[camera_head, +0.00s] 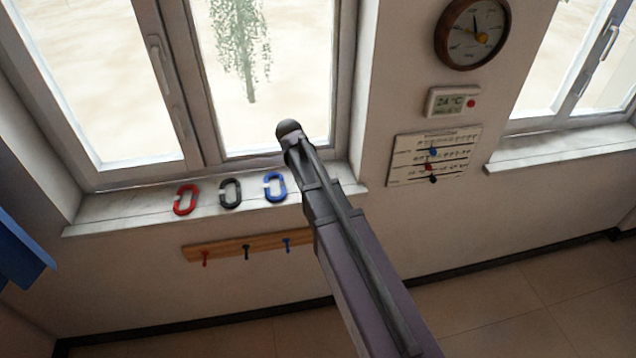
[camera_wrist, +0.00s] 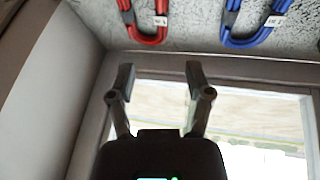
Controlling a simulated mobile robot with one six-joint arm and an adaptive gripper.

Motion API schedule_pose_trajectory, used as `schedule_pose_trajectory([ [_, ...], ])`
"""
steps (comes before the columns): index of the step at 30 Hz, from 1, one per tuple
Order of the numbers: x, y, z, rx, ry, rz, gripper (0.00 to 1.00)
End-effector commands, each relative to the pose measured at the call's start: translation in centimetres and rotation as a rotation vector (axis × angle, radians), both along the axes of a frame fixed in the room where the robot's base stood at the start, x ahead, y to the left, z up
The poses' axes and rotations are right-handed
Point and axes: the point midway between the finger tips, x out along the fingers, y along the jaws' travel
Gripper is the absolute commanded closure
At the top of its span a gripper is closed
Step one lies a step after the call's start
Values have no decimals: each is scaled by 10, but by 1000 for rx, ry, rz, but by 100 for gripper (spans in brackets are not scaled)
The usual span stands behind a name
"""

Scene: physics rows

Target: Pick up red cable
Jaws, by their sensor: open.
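The red cable (camera_head: 186,200) is a loop lying on the window sill at the left of a row of three. It also shows at the top of the wrist view (camera_wrist: 148,24), with a white tag on it. My gripper (camera_wrist: 158,76) is open and empty in the wrist view, its two fingers apart. In that picture the red cable lies above the fingers, with a visible gap. In the head view my arm rises in front of the window, right of the cables, and the fingers cannot be made out.
A black cable (camera_head: 230,193) and a blue cable (camera_head: 275,187) lie on the sill (camera_head: 120,217) right of the red one. A wooden rail (camera_head: 222,249) with red, black and blue hooks is on the wall below. The window frame (camera_head: 196,85) stands behind the sill.

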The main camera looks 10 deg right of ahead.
Motion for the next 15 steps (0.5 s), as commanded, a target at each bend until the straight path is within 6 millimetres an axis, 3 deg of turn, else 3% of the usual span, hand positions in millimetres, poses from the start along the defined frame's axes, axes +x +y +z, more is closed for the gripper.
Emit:
schedule_pose_trajectory([
  [15, 16, -11, -43, 0, 0, -2, 35],
])
